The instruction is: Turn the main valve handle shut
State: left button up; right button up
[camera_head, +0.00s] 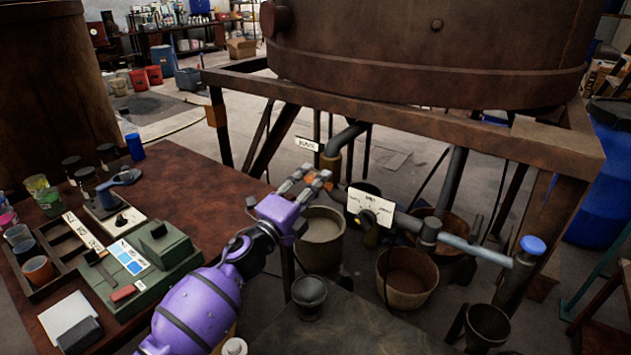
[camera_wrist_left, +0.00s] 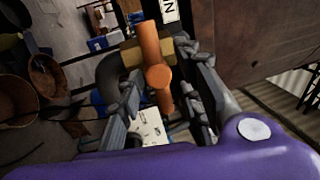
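The main valve handle is an orange bar with a round hub; it shows in the wrist view (camera_wrist_left: 157,76) and partly behind my fingers in the head view (camera_head: 319,177). It sits on a brass-coloured valve body (camera_wrist_left: 131,54) on a grey bent pipe (camera_head: 346,137). A white label (camera_head: 307,144) above it seems to read MAIN. My left gripper (camera_head: 311,182) reaches the handle. In the wrist view its fingers (camera_wrist_left: 160,85) stand apart on either side of the bar, with gaps visible; contact is unclear. My right gripper is not in view.
Buckets (camera_head: 407,277) stand below the pipes. A blue-capped pipe end (camera_head: 532,245) is at the right. A rusty vat (camera_head: 430,45) hangs above on a frame. A brown table (camera_head: 190,160) with a green box (camera_head: 150,262) is at left.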

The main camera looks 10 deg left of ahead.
pick_arm(q)
jog(key=v, duration=1.1)
jog(key=shift+a, duration=0.1)
